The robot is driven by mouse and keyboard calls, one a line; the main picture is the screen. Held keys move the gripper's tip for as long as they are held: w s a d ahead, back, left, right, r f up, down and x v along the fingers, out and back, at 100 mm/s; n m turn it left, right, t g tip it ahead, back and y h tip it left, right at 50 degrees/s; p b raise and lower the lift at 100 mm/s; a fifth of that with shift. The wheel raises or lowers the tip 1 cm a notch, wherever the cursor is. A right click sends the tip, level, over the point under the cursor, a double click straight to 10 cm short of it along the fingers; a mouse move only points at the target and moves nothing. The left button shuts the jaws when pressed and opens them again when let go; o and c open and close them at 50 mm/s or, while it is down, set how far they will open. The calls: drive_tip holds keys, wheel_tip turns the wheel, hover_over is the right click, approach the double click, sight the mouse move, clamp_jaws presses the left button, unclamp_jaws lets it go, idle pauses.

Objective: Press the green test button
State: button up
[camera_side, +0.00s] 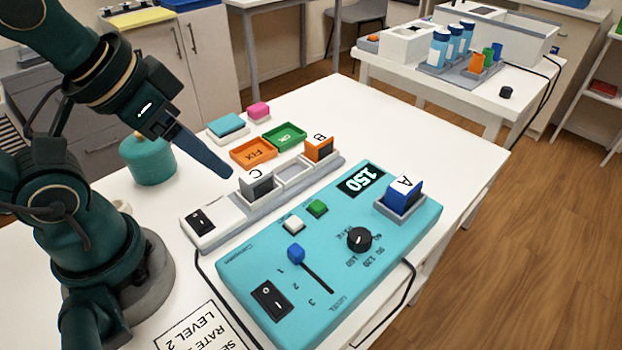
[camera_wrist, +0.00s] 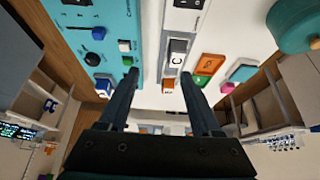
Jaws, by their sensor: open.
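In the wrist view the green button (camera_wrist: 124,61) lies left of the left finger, next to the white button (camera_wrist: 124,46). My gripper (camera_side: 228,172) is above the table, behind the box and near the block marked C (camera_side: 258,187), apart from the button. In the wrist view my gripper (camera_wrist: 160,85) has its two fingers spread with nothing between them.
The box also carries a blue slider (camera_side: 296,253), black knob (camera_side: 359,239), black rocker switch (camera_side: 271,300) and block A (camera_side: 404,190). A grey-white rack (camera_side: 213,226) with blocks C and B (camera_side: 319,148) stands behind it. Orange (camera_side: 252,152) and green trays (camera_side: 284,136) lie beyond.

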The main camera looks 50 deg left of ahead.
drive_tip(key=shift+s, duration=0.1)
drive_tip(key=c, duration=0.5)
drive_tip(key=shift+r, duration=0.25)
clamp_jaws()
drive_tip(key=w+d+r+g, duration=0.1)
drive_tip(key=w+r, duration=0.2)
drive_tip(key=r, duration=0.1)
drive_tip(key=g, duration=0.6)
hover_over(318, 204)
drive_tip(key=w, duration=0.1)
wheel_tip(318, 204, down, 7)
drive_tip(key=shift+m, duration=0.3)
drive_tip(key=shift+s+f, duration=0.2)
drive_tip(key=shift+f, duration=1.5)
drive_tip(key=shift+s+f, duration=0.15)
drive_tip(key=shift+f, duration=1.55)
